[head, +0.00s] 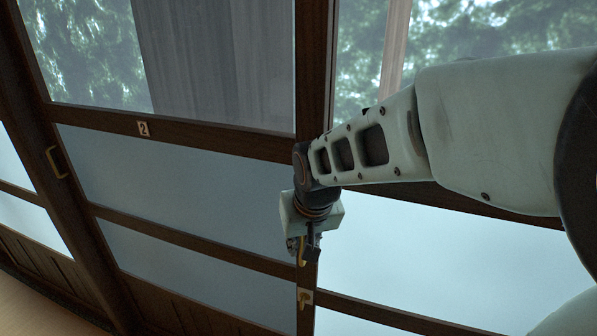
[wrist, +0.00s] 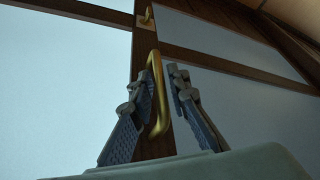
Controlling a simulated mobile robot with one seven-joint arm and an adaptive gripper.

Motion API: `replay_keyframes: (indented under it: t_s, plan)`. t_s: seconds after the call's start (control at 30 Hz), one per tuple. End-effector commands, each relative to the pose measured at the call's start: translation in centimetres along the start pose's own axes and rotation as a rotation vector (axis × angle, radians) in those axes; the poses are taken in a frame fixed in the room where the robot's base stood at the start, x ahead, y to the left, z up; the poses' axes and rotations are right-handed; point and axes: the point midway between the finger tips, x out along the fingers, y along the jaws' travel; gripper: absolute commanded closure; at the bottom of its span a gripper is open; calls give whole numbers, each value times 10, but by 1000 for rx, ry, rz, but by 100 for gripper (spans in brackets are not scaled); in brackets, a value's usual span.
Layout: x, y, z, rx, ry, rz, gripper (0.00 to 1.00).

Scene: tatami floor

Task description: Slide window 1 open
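Sliding windows with dark wooden frames and pale panes fill the head view. A tag reading 2 (head: 143,128) is on the left window's rail. A pale tag (head: 305,297) sits on the middle upright below my gripper; I cannot read it surely, and no clear 1 shows. My gripper (head: 308,256) is at that upright, by a brass handle (head: 301,250) that it partly hides. In the wrist view my gripper (wrist: 165,85) is open, with the brass handle (wrist: 157,92) between its fingers, nearer the left finger. I cannot tell whether that finger touches it.
Another brass handle (head: 54,162) is on the left upright in the head view. A strip of pale floor (head: 30,312) lies at bottom left. Trees show through the upper panes.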

Motion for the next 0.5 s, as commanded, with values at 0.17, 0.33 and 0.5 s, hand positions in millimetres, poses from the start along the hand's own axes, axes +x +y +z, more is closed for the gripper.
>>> replay_keyframes:
  t_s: [0.17, 0.33, 0.5]
  plan:
    - [0, 0, 0, 0, 0, 0, 84]
    - [0, 0, 0, 0, 0, 0, 91]
    - [0, 0, 0, 0, 0, 0, 100]
